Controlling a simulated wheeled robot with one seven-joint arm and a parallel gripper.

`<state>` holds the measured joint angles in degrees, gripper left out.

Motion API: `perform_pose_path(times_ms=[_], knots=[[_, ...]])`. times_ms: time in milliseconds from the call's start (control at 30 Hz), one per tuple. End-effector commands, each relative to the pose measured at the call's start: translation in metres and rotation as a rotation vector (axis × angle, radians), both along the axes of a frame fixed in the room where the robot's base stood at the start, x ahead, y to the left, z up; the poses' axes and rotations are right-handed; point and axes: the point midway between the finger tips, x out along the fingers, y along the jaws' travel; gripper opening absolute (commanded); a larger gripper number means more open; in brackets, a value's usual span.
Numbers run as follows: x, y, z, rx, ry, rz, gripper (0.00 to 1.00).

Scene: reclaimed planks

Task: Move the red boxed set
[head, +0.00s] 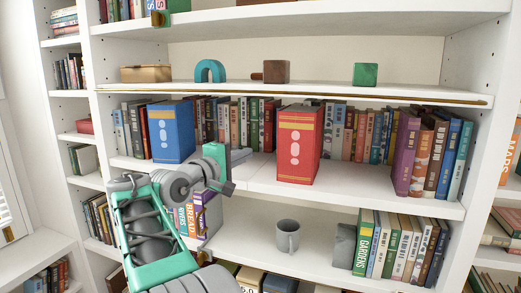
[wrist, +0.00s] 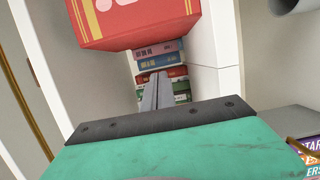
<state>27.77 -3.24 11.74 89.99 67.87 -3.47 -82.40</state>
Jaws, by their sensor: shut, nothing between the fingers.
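The red boxed set (head: 299,146), with gold bands and white marks, stands upright on the middle shelf (head: 258,178), near its front edge. In the wrist view its red and gold body (wrist: 140,22) fills the top, apart from my fingers. My gripper (head: 241,155) is left of the red boxed set, in front of the shelf. Its two grey fingers (wrist: 157,88) are together and empty in the wrist view.
A blue boxed set (head: 171,132) stands to the left on the same shelf, with a row of books behind. Purple and other books (head: 408,152) stand at the right end. A grey mug (head: 287,236) is on the shelf below. Bare shelf lies right of the red set.

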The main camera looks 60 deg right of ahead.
Motion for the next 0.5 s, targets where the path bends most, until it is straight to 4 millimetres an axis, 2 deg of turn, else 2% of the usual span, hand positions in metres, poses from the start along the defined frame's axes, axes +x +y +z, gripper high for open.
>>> perform_pose_path(times_ms=[433, 500], knots=[[-0.009, -0.092, 0.002, 0.005, -0.002, 0.000, 0.00], [-0.023, -0.093, 0.003, 0.003, -0.005, 0.001, 0.00]])
